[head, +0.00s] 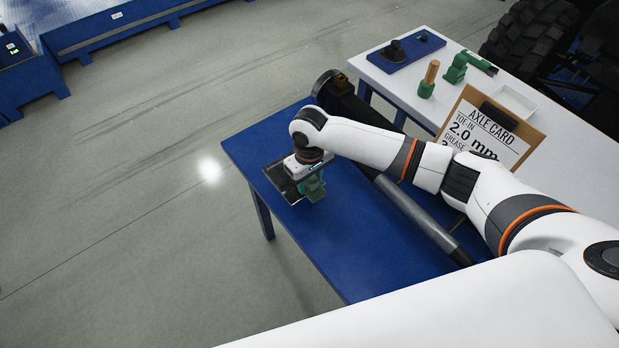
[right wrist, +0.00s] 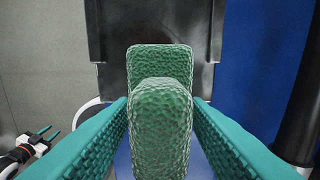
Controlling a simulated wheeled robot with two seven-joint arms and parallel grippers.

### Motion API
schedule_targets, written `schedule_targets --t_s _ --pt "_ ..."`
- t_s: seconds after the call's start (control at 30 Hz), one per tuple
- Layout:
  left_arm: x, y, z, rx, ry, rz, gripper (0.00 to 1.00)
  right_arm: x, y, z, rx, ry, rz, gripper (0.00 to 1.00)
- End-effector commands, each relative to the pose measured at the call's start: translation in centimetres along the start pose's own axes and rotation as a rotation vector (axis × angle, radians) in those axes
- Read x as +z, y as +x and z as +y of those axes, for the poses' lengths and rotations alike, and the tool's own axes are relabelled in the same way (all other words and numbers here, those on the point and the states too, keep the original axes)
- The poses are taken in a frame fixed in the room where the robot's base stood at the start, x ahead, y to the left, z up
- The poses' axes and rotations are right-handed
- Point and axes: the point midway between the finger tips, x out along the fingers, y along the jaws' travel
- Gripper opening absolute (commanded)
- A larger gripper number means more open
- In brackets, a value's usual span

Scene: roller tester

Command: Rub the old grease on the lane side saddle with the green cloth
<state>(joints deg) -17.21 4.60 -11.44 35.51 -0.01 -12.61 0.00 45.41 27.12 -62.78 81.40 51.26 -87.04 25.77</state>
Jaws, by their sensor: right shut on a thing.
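The green cloth (right wrist: 160,120) is a rough, bumpy pad between the teal fingers of my right gripper (right wrist: 165,135). My right gripper (head: 312,188) is shut on it, low over the far-left end of the blue table (head: 345,245). A dark metal plate with raised side edges (right wrist: 160,25), apparently the saddle, lies just beyond the cloth; it also shows beside the gripper in the head view (head: 276,178). I cannot tell whether cloth and plate touch, and no grease is distinct. My left gripper (right wrist: 50,134) shows small at the wrist view's lower left, fingers apart and empty.
A white table (head: 570,165) behind holds the axle card (head: 480,135), a wooden-handled green tool (head: 428,80), other green items and a blue tray (head: 425,42). Floor at left is clear.

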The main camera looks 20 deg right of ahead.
Motion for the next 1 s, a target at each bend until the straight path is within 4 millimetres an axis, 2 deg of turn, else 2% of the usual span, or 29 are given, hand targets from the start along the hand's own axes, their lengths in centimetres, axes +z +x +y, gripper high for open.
schedule_targets --t_s 0.67,1.0 --pt "0.0 0.4 0.0 0.0 0.001 -0.001 0.36 0.0 1.2 0.1 0.001 -0.001 -0.001 0.23" --pt "-0.1 1.3 0.0 0.0 0.001 -0.001 0.36 2.6 1.2 0.1 0.001 0.0 -0.002 0.23"
